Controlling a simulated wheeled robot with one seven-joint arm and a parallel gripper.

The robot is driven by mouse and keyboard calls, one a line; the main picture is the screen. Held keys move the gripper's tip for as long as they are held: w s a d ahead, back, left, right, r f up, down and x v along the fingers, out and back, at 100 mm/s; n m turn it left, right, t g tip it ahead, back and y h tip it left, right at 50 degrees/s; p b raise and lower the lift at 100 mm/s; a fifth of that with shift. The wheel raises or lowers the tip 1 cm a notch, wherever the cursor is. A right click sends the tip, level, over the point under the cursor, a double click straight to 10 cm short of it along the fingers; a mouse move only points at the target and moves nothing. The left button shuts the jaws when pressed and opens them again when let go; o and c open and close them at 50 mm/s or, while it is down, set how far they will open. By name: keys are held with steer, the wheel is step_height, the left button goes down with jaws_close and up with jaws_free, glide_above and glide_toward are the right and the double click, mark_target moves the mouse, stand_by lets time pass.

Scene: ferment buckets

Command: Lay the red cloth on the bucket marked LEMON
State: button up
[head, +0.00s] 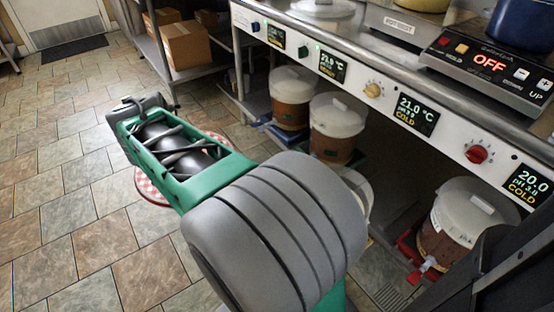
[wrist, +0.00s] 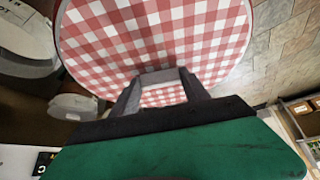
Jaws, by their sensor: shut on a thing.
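The red-and-white checked cloth (wrist: 150,30) is round with a pale rim and fills the top of the wrist view. My gripper (wrist: 158,78) is shut on the cloth, with its two grey fingers against it. In the head view a piece of the cloth (head: 148,190) shows low over the floor beside my green arm, which hides my gripper there. Lidded buckets stand under the counter: one at the back (head: 293,88), one in front of it (head: 338,118), and one with a red tap at right (head: 468,215). Another bucket (head: 364,190) is mostly hidden by my arm. I cannot read LEMON on any bucket.
A steel counter (head: 385,75) with knobs and displays overhangs the buckets. A hot plate (head: 488,68) reading OFF stands on it. A shelf with cardboard boxes (head: 186,46) is at the back. The tiled floor (head: 60,180) at left is clear.

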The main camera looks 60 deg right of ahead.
mark_target(229, 148)
steer(key=s+d+f+m+g, duration=0.1)
steer(key=s+d, duration=0.1)
steer(key=d, duration=0.1)
steer(key=s+d+f+m, duration=0.1)
steer(key=s+d+m, duration=0.1)
steer(key=d, duration=0.2)
steer(key=s+d+m+g+h, duration=0.1)
steer(key=s+d+m, duration=0.1)
steer(key=d, duration=0.2)
steer(key=shift+f+g+p, duration=0.3)
steer(key=shift+f, duration=0.1)
steer(key=s+d+f+m+g+y, duration=0.1)
steer(key=s+d+f+m+g, duration=0.1)
steer(key=s+d+m, duration=0.5)
steer(key=s+d+f+m+g+p, duration=0.1)
steer(key=s+d+f+m+g, duration=0.15)
steer(key=s, duration=0.85)
steer(key=s+d+f+m+g+y, duration=0.1)
steer(key=s+d+f+m+g, duration=0.15)
steer(key=s+d+m, duration=0.55)
step_height(229, 148, down, 6)
steer(key=s+a+n+b, duration=0.1)
steer(key=a+n+b, duration=0.1)
steer(key=n+b, duration=0.1)
steer(key=shift+s+a+r+t+b, duration=0.2)
steer(key=shift+s+r+t+b, duration=0.1)
steer(key=shift+t, duration=0.1)
steer(key=shift+w+a+n, duration=0.15)
steer(key=shift+w+n, duration=0.1)
steer(key=shift+w, duration=0.1)
